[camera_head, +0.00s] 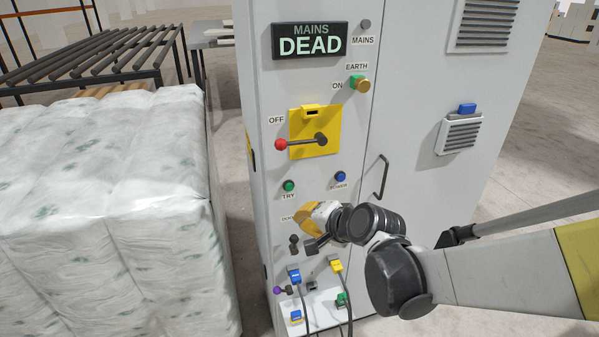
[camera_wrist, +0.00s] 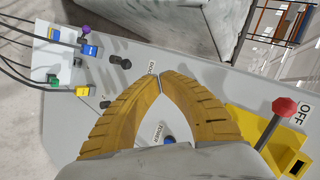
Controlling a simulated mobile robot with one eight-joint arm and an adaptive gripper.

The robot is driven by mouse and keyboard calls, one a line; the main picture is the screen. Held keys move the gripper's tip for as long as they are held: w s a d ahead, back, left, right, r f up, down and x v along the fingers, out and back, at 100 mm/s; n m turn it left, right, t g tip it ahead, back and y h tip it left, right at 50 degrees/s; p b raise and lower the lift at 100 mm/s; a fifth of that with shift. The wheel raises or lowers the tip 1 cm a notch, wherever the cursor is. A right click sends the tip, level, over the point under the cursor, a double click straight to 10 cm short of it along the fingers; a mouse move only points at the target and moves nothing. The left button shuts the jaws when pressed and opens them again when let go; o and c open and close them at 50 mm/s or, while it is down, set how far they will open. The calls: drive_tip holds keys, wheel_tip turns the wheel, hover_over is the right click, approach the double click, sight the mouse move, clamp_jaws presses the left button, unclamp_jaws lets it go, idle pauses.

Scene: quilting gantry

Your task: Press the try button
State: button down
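The try button is a small green button (camera_head: 289,185) on the front of the grey cabinet, above its TRY label (camera_head: 288,196). In the wrist view I do not see it; my right-hand finger seems to cover that spot. My gripper (camera_head: 313,222) has yellow ribbed fingers and is in front of the panel, below and slightly right of the green button, apart from it in the picture. In the wrist view the two fingertips (camera_wrist: 160,79) meet with nothing between them. Whether they touch the panel, I cannot tell.
A blue button (camera_head: 340,176) sits right of the green one. Above are a red-knobbed lever (camera_head: 281,144) on a yellow plate and a MAINS DEAD display (camera_head: 309,41). Below are dark knobs and plugged cables (camera_head: 294,274). A wrapped white stack (camera_head: 110,190) stands left.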

sight(289, 187)
drive_tip(key=shift+w+a+f+m, duration=0.1)
drive_tip(key=shift+w+f+m, duration=0.1)
drive_tip(key=shift+f+m, duration=0.15)
drive_tip(key=shift+w, duration=0.2)
drive_tip(key=w+a, duration=0.2)
drive_tip(key=w, duration=0.6)
drive_tip(key=shift+w+a, duration=0.15)
drive_tip(key=shift+w, duration=0.05)
idle(1.4)
drive_tip(key=shift+w+a+b, duration=0.1)
drive_tip(key=shift+w+b, duration=0.2)
drive_tip(key=shift+w+a, duration=0.1)
drive_tip(key=shift+w, duration=0.35)
idle(0.5)
drive_tip(key=shift+s, duration=0.15)
idle(0.3)
drive_tip(key=shift+s+d, duration=0.25)
drive_tip(key=shift+s, duration=0.5)
